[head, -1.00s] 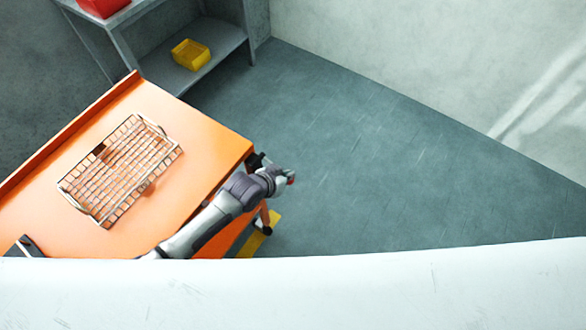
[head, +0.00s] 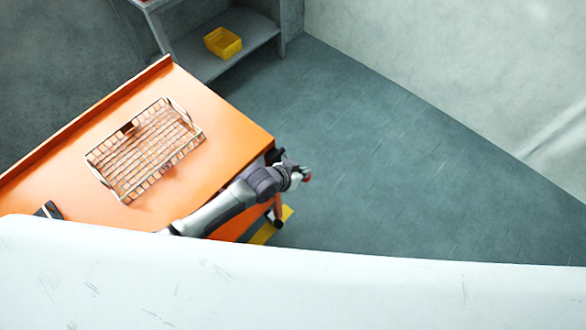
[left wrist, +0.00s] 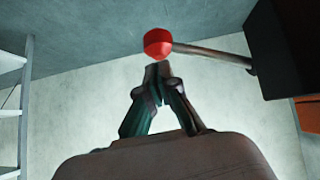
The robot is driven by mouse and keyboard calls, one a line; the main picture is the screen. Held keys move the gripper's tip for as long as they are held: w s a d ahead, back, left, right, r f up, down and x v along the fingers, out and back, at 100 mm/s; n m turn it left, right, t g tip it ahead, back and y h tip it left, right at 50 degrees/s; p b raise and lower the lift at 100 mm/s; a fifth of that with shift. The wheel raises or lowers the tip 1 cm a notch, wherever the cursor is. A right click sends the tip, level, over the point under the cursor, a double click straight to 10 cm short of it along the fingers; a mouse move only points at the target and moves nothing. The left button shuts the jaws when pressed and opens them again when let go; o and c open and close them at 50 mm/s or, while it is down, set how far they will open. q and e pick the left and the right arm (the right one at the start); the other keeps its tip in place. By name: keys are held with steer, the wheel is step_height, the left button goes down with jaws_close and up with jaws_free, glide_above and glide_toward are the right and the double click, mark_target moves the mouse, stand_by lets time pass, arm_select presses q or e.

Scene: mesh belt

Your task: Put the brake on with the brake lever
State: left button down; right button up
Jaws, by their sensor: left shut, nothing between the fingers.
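The brake lever is a thin rod (left wrist: 213,54) with a red knob (left wrist: 158,42) at its end, in the left wrist view. The rod comes out of a dark box (left wrist: 285,48) at the right. My left gripper (left wrist: 158,72) is shut and empty, its fingertips right at the knob's lower edge. I cannot tell whether they touch it. My right gripper is not in view.
The orange table (head: 225,125) carries a wire basket (head: 145,150) with a brick-like pattern. A grey shelf (head: 250,32) with a yellow bin (head: 222,42) stands behind. A yellow strip (head: 270,228) lies by the table's near corner. The floor (head: 390,150) to the right is clear.

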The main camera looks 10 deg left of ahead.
arm_select(q)
step_height(320, 180, up, 3)
steer(key=shift+w+r+p, duration=0.1)
steer(key=shift+w+p, duration=0.05)
steer(key=shift+p, duration=0.65)
steer(key=v, duration=1)
steer(key=shift+s+d+b, duration=0.25)
steer(key=shift+d+b, duration=0.05)
steer(key=shift+b, duration=0.05)
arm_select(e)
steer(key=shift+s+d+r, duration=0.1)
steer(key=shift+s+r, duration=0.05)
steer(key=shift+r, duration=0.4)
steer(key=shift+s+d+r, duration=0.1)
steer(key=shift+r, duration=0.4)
